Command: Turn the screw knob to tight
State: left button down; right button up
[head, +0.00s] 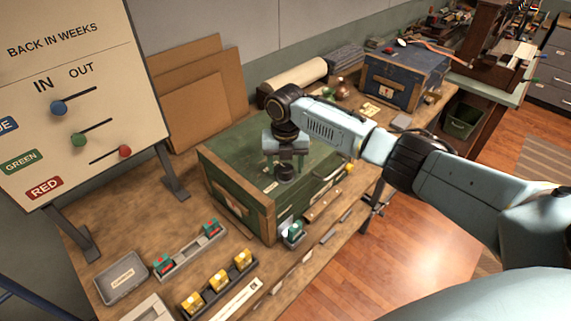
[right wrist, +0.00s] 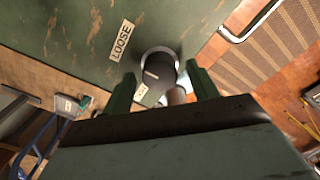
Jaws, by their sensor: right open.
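The dark round screw knob (head: 286,173) sits on top of the green wooden chest (head: 235,160). In the right wrist view the knob (right wrist: 160,62) has a pale mark on its top. A "LOOSE" label (right wrist: 121,40) lies to its left, and a second small label (right wrist: 141,92), partly hidden, lies below it. My right gripper (head: 286,160) is over the chest, pointing down at the knob. In the wrist view its two green fingers (right wrist: 162,80) are apart, one on each side of the knob. I cannot tell whether they touch it. My left gripper is out of view.
The chest stands on a wooden workbench (head: 130,220). Small trays with yellow blocks (head: 218,281) and a grey box (head: 121,276) are at the front. A sign board (head: 80,90) stands at left. A blue chest (head: 403,78) is farther back.

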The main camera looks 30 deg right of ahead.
jog(key=shift+f, duration=0.15)
jog(key=shift+c, duration=0.2)
jog(key=c, duration=1)
jog(key=shift+o, duration=0.2)
